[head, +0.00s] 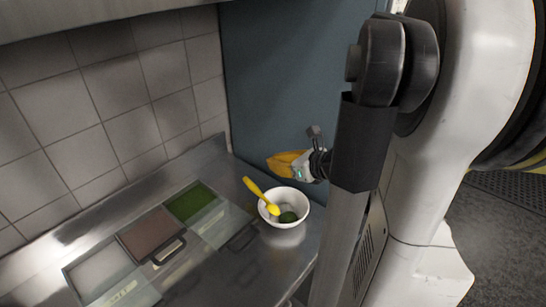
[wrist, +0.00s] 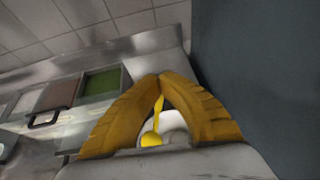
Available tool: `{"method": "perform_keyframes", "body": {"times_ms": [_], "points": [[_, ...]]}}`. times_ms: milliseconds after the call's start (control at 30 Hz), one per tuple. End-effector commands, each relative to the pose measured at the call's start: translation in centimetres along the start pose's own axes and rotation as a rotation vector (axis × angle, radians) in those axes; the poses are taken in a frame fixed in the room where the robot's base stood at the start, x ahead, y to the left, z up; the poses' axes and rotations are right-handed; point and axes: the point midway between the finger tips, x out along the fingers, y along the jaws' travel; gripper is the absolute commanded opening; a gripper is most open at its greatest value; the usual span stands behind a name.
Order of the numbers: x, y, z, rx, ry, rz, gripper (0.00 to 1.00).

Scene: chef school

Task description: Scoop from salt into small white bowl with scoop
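The small white bowl (head: 299,221) stands on the steel counter near its right end. The yellow scoop (head: 255,189) leans in it, its head inside and its handle over the rim toward the upper left. Something green (head: 288,217) lies in the bowl. The white contents that look like salt (head: 98,270) fill the nearest-left container. My gripper (head: 274,164) is above and behind the bowl, apart from the scoop. In the wrist view its yellow fingertips (wrist: 158,77) meet; the scoop (wrist: 152,138) and part of the bowl (wrist: 176,125) show between the fingers beyond.
Next to the salt are a container with brownish contents (head: 149,234) and one with green contents (head: 190,202). Clear lids with dark handles lie at their front. A tiled wall (head: 110,110) runs behind, and a blue-grey panel (head: 275,80) rises beyond the counter end.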

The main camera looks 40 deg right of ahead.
Motion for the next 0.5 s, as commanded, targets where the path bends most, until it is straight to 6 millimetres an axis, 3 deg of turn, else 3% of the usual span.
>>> {"method": "perform_keyframes", "body": {"times_ms": [500], "points": [[2.5,0.1,0.2,-0.005,0.248,0.0,0.0]]}}
